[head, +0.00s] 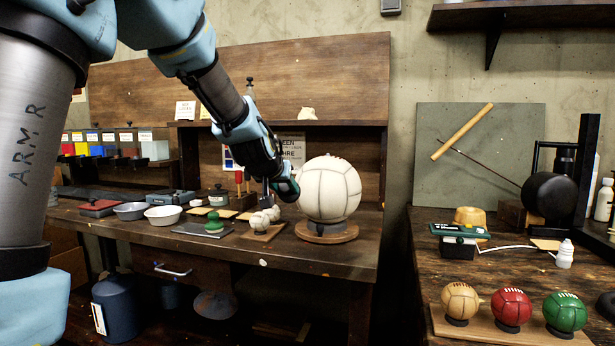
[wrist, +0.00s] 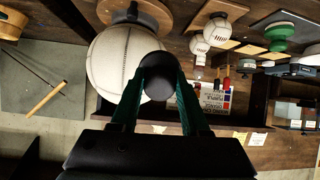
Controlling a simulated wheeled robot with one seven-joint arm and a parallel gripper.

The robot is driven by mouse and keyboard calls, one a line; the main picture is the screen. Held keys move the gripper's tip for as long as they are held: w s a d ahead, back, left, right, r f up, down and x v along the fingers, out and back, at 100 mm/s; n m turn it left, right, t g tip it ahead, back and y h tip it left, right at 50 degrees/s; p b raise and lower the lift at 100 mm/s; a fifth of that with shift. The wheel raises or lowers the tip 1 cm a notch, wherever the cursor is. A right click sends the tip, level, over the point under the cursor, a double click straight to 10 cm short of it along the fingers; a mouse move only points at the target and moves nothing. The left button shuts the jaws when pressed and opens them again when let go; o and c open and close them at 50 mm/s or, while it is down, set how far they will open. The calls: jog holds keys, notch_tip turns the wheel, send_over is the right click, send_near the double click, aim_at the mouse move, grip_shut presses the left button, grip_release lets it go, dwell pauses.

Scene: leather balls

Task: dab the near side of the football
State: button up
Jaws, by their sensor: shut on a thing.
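The football (head: 330,190) is a large cream-white stitched leather ball. It sits on a round wooden stand (head: 327,234) at the right end of the workbench. In the wrist view the football (wrist: 112,58) is behind and left of my fingers, with its stand at the top. My gripper (head: 287,188) is at the ball's left edge in the head view. In the wrist view my gripper's green fingers are shut on a dark, round-ended tool (wrist: 157,80), which overlaps the ball's outline. I cannot tell whether the tool touches the ball.
Small white balls (head: 263,221), a green-knobbed tool (head: 213,223), white bowls (head: 163,214) and a red pad (head: 99,207) stand left on the bench. Brown, red (head: 511,308) and green balls stand on the right-hand table. A back panel (head: 300,75) rises behind the bench.

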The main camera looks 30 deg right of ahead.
jog(key=s+d+r+m+h, duration=0.1)
jog(key=s+d+r, duration=0.2)
jog(key=d+r, duration=0.2)
jog(key=shift+b+x, duration=0.85)
jog(key=shift+x, duration=2)
jog(key=shift+w+d, duration=0.2)
jog(key=shift+d, duration=0.2)
jog(key=shift+a, duration=0.1)
dwell(0.4)
jog(key=p+v, duration=0.1)
jog(key=v, duration=0.6)
dwell(0.4)
jog(key=shift+f, duration=0.15)
